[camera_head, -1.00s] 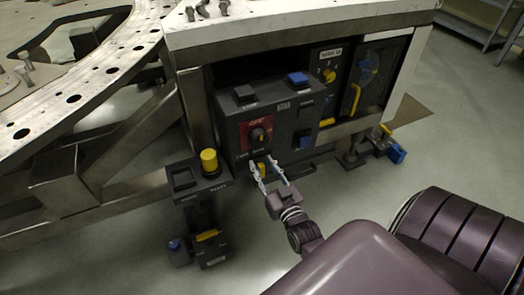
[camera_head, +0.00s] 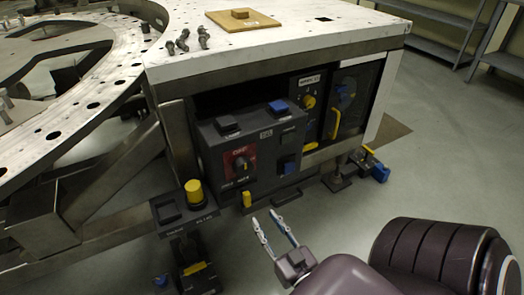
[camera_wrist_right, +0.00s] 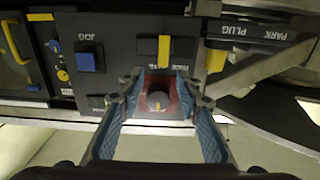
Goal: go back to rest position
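My right gripper (camera_head: 277,229) is in front of the dark control box (camera_head: 224,146), apart from it, over the floor. Its two fingers are spread and nothing is between them. In the right wrist view the open fingers (camera_wrist_right: 158,112) frame the knob (camera_wrist_right: 158,101) on its red plate from a distance. The same knob (camera_head: 241,164) shows in the head view on the box's front. My left gripper is not in view.
A pedestal with a yellow button (camera_head: 194,192) stands left of the box. The white-topped table (camera_head: 300,40) carries bolts (camera_head: 184,40) and a wooden board (camera_head: 243,20). Blue-and-yellow parts (camera_head: 373,165) stand on the floor at right. Floor (camera_head: 340,215) in front is clear. Shelves (camera_head: 450,50) are far back.

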